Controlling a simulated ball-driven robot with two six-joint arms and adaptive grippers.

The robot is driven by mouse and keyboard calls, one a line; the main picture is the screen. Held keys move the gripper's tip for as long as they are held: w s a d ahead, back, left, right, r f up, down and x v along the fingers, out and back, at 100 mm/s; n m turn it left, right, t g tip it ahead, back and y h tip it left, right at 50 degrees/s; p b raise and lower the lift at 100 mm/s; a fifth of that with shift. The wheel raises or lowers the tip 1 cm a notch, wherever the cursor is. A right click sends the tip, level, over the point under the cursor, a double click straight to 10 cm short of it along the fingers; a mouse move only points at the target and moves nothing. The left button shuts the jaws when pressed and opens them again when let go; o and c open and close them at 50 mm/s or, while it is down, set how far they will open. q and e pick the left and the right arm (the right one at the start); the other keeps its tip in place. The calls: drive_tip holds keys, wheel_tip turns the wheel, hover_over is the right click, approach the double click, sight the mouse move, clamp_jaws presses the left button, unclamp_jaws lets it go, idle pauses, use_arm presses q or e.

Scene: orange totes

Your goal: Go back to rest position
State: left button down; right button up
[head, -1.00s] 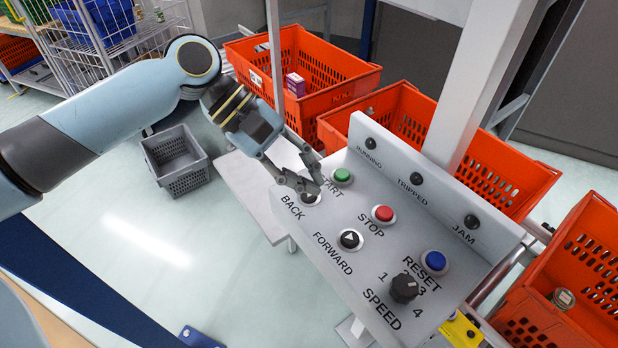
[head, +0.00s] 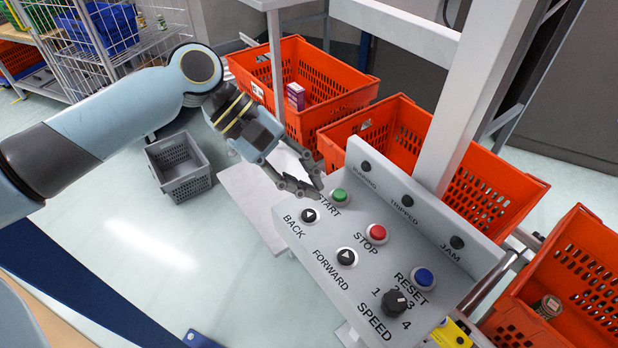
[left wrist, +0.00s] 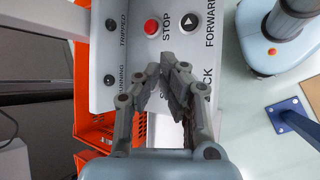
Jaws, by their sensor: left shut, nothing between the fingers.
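My left gripper (head: 312,188) is shut and empty, just above the far left edge of the control panel (head: 330,240), close to the green START button (head: 339,195) and the black BACK button (head: 308,216). In the left wrist view its fingertips (left wrist: 168,78) meet over the panel and hide part of the START and BACK end. The red STOP button (left wrist: 152,27) and the FORWARD button (left wrist: 190,22) show clear beyond them. My right gripper is in neither view.
Orange totes (head: 340,72) stand behind the panel, and another tote (head: 520,290) is at the right. A grey crate (head: 180,165) sits on the floor at the left. A grey post (head: 455,130) rises behind the panel. Open floor lies at the lower left.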

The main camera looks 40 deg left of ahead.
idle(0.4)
use_arm(q)
drive_tip(key=s+d+f+m+y, duration=0.1)
drive_tip(key=s+f+m+y, duration=0.1)
drive_tip(key=s+m+y, duration=0.35)
drive_tip(key=s+a+r+m+y, duration=0.4)
drive_tip(key=s+a+m, duration=0.1)
drive_tip(key=s+m, duration=0.3)
wheel_tip(320, 180, down, 36)
drive_tip(key=s+a+b, duration=0.1)
drive_tip(key=a+b, duration=0.2)
drive_tip(key=b, duration=0.8)
drive_tip(key=s+f+g+b, duration=0.1)
drive_tip(key=s+f+b, duration=0.4)
drive_tip(key=s+f, duration=0.4)
drive_tip(key=s+a+f+g+b, duration=0.1)
drive_tip(key=s+f+b, duration=0.4)
drive_tip(key=s+f, duration=0.5)
wheel_tip(320, 180, down, 8)
drive_tip(key=shift+f, duration=0.25)
drive_tip(key=shift+s, duration=0.1)
